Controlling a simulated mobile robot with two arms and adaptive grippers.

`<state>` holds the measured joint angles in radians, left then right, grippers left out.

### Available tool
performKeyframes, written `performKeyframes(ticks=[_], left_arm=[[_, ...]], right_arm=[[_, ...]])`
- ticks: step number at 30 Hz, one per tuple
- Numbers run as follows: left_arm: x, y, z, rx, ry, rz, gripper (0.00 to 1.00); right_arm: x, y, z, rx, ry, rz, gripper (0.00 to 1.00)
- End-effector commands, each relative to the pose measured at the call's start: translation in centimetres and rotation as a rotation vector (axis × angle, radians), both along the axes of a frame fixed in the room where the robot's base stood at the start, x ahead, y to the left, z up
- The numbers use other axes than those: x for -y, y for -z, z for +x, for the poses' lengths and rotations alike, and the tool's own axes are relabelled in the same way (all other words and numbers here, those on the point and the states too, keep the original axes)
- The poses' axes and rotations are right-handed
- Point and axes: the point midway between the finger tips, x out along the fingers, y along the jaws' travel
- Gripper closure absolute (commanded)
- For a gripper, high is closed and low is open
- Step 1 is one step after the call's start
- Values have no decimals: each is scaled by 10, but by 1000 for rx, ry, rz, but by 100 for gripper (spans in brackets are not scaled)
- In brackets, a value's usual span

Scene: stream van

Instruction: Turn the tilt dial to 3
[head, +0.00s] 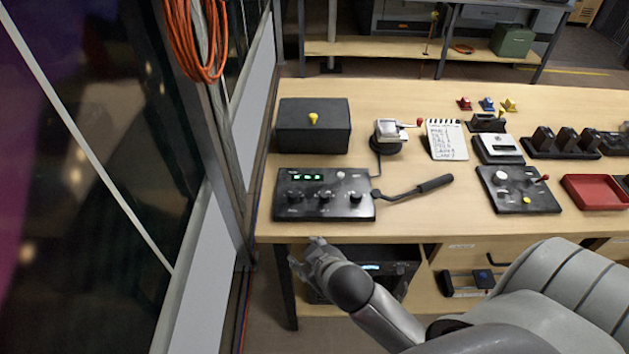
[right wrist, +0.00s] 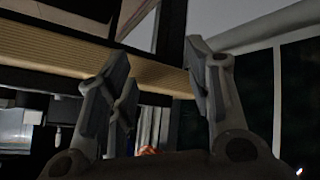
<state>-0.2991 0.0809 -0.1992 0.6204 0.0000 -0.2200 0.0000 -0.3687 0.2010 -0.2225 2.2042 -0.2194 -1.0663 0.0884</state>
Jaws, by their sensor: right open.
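A black control box (head: 348,208) with a row of dark knobs and a green lit display (head: 304,177) sits at the left front of the desk. Its labels are too small to read, so I cannot tell which knob is the tilt dial or where it points. My right gripper (head: 306,252) is in front of and below the desk's front edge, short of the box and touching no knob. In the right wrist view my right gripper (right wrist: 160,75) is open and empty, with the desk edge beyond it. My left gripper is out of view.
A lever with a black grip (head: 434,184) sticks out right of the box. A dark box with a yellow knob (head: 312,135) stands behind it. A second panel (head: 530,199) and a red tray (head: 593,192) are at right.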

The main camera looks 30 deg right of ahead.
Motion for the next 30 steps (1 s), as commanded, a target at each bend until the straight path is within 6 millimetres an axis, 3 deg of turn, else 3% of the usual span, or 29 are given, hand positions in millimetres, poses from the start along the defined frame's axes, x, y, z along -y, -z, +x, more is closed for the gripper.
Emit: performKeyframes(ticks=[1, 5, 10, 14, 18, 21, 24, 27, 30], left_arm=[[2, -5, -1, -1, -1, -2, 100], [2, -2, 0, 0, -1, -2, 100], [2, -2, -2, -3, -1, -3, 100], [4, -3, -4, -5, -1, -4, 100], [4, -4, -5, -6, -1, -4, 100], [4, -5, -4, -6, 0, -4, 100], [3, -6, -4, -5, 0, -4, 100], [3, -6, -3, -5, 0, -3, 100], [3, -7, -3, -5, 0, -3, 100]], right_arm=[[0, -17, 0, 18, 2, 1, 53], [-4, -40, 38, 169, -40, -43, 53], [-17, -89, 81, 395, -119, -98, 53], [-40, -147, 116, 633, -235, -159, 53], [-81, -214, 137, 915, -430, -244, 53], [-116, -251, 138, 1089, -604, -308, 53], [-151, -275, 130, 1230, -803, -377, 53], [-181, -283, 117, 1331, -1024, -451, 53], [-204, -276, 102, 1383, -1264, -533, 53]])
